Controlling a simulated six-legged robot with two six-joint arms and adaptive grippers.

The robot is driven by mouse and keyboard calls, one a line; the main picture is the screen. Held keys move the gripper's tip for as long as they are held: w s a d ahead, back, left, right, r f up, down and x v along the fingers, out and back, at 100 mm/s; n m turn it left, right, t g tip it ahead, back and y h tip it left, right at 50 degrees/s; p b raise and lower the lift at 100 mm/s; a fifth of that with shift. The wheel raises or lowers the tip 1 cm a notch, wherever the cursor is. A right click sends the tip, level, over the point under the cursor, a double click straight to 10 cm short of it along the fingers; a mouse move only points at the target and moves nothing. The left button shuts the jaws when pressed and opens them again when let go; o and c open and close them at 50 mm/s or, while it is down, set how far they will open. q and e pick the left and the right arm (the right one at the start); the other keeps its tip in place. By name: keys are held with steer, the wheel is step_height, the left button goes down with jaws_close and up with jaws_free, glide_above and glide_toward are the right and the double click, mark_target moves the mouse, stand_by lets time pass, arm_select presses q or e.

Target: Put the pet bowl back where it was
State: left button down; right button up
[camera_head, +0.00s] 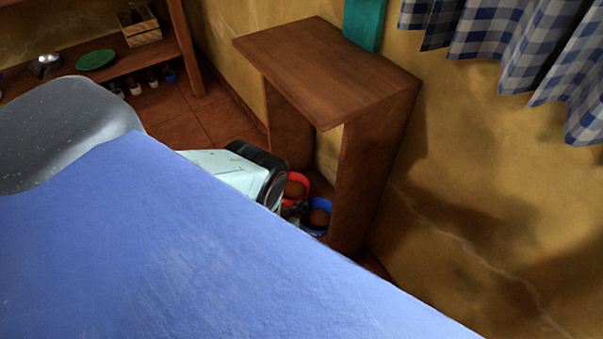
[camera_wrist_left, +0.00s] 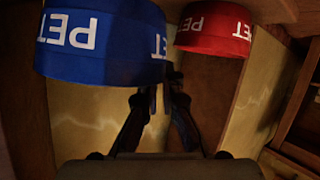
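The blue pet bowl (camera_head: 318,215) and a red pet bowl (camera_head: 297,185) are low down under the brown wooden table, each with brown contents. In the left wrist view, which is upside down, the blue bowl (camera_wrist_left: 100,45) is large at upper left and the red bowl (camera_wrist_left: 214,28) is behind it to the right, both lettered PET. My left gripper (camera_wrist_left: 160,95) has its dark fingertips close together at the blue bowl's rim. Whether they pinch the rim is unclear. In the head view the left gripper (camera_head: 292,208) is mostly hidden behind my arm. My right gripper is out of view.
The wooden table (camera_head: 325,60) has a bare top and side panels close around the bowls. A yellow wall and a checked curtain (camera_head: 510,45) are at right. A shelf at upper left holds a green plate (camera_head: 95,60) and a wooden crate (camera_head: 139,27).

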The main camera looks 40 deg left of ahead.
mark_target(316, 222)
arm_select(q)
step_height(316, 222, down, 4)
steer(key=b, duration=0.2)
steer(key=shift+r+b, duration=0.2)
steer(key=shift+b, duration=0.15)
steer(key=shift+w+d+f, duration=0.1)
steer(key=shift+w+f, duration=0.05)
steer(key=c, duration=1.5)
jaws_free()
